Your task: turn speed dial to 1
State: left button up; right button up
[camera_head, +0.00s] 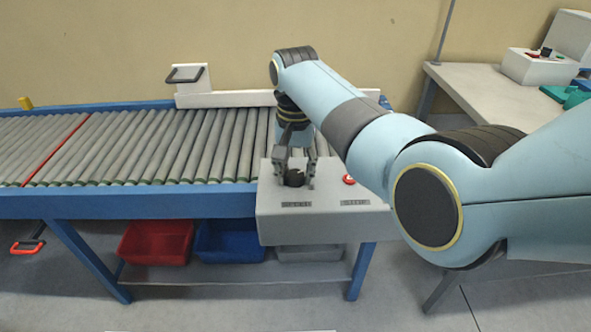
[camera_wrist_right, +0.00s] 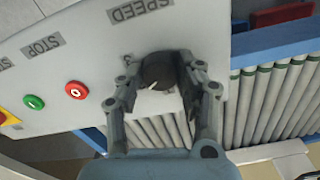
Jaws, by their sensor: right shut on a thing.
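The speed dial (camera_head: 294,178) is a dark round knob on top of the grey control box (camera_head: 275,222), above a small label. My right gripper (camera_head: 296,180) points down over the box. Its two fingers are closed around the dial, one on each side, and the wrist view shows the same grip (camera_wrist_right: 160,84). My left gripper is in neither view.
A red button (camera_head: 349,180) sits right of the dial; the wrist view also shows a green button (camera_wrist_right: 34,102) and a STOP label (camera_wrist_right: 43,46). A roller conveyor (camera_head: 130,145) runs left. Red (camera_head: 157,243) and blue (camera_head: 230,242) bins stand below. A table (camera_head: 480,90) stands at the right.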

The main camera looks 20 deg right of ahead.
aim_at(295, 174)
jog(key=shift+r+n+p, duration=0.2)
jog(key=shift+n+p, duration=1.05)
jog(key=shift+n, duration=0.05)
jog(key=n+p, duration=0.1)
jog(key=n, duration=0.1)
jog(key=shift+n+p, duration=0.3)
jog(key=shift+p, duration=0.1)
jog(key=n+p, duration=0.1)
jog(key=n, duration=0.2)
jog(key=shift+f+n, duration=0.1)
jog(key=shift+n, duration=0.2)
jog(key=shift+n+p, duration=0.7)
jog(key=shift+n, duration=0.8)
jog(key=o, duration=1.2)
jog(key=shift+c, duration=0.2)
notch_tip(295, 174, up, 12)
